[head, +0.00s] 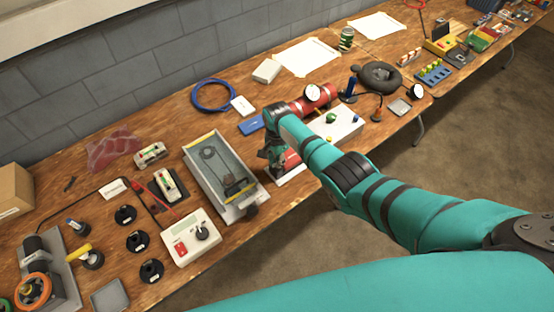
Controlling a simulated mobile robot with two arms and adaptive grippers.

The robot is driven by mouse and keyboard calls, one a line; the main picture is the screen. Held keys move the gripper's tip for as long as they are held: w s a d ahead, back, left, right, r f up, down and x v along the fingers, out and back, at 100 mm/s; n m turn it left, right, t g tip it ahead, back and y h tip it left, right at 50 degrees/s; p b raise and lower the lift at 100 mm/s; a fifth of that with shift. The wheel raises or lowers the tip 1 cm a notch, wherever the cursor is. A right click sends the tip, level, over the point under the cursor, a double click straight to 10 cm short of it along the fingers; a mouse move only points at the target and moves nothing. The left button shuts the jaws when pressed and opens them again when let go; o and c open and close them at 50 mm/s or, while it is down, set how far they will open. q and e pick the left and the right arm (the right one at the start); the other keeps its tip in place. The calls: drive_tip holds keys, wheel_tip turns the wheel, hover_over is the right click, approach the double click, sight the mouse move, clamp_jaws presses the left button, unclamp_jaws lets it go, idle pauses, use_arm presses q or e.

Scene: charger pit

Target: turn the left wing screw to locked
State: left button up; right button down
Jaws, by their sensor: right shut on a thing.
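My right gripper (272,158) reaches down over a small red fixture (291,161) on a pale base plate (292,176), just right of the grey tray in the middle of the table. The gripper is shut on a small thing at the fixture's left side. Its fingers and wrist cover most of that thing, which seems to be the left wing screw. The screw's own shape and its angle cannot be made out. Locked or unlocked marks are not readable. My left gripper is not in view.
A grey tray (223,182) stands close left of the gripper. A white board with coloured knobs (345,122) and a red cylinder with a gauge (318,97) stand close right. A white switch box (191,238) is nearer left. Bare wood shows around the blue cable coil (213,95).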

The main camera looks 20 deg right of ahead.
drive_tip(key=shift+w+d, duration=0.1)
drive_tip(key=c, duration=1.5)
unclamp_jaws()
drive_tip(key=shift+r, duration=0.6)
wheel_tip(320, 180, up, 11)
drive_tip(key=shift+f, duration=0.1)
